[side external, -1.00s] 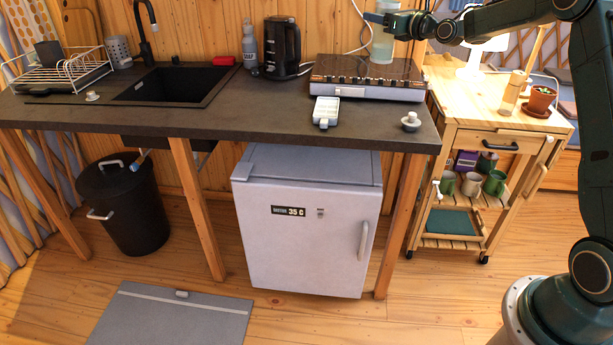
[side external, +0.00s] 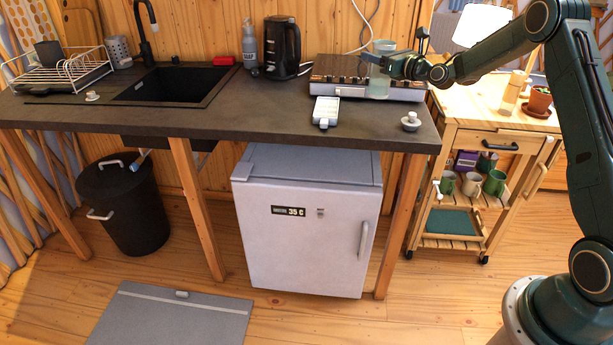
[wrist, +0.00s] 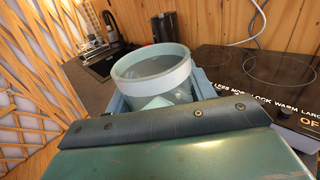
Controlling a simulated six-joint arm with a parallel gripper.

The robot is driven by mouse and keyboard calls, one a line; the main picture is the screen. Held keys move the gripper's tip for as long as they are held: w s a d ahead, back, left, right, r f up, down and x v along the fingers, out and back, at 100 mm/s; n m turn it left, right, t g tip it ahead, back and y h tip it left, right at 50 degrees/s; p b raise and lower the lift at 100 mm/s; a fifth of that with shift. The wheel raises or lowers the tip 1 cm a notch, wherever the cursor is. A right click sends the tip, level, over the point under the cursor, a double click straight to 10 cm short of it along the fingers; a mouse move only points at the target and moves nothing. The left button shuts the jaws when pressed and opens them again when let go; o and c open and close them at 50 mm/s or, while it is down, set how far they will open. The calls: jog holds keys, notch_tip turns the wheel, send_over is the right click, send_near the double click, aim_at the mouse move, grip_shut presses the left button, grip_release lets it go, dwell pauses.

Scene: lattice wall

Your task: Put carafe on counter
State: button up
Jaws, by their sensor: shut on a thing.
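The carafe, a pale translucent vessel with a light rim, is upright at the cooktop's front edge in the side view. Its lower body (side external: 378,88) shows below my gripper (side external: 372,62) and its rim (side external: 384,46) above. The wrist view shows its open round mouth (wrist: 153,70) close in front of my gripper. My gripper is shut on the carafe; the contact is partly hidden. I cannot tell the exact gap below its base. The dark counter (side external: 225,118) runs left from there.
The black cooktop (side external: 335,70) lies behind and left of the carafe. A white tray-like item (side external: 325,110) and a small pale knobbed thing (side external: 410,121) sit near the counter's front. A black kettle (side external: 282,45) stands at the back. The counter's middle is clear.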

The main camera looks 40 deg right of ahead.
aim_at(375, 86)
jog(key=shift+f, duration=2.4)
jog(key=shift+f, duration=2.15)
jog(key=shift+f, duration=0.15)
jog(key=o, duration=1)
jog(key=shift+o, duration=0.2)
jog(key=s, duration=1.2)
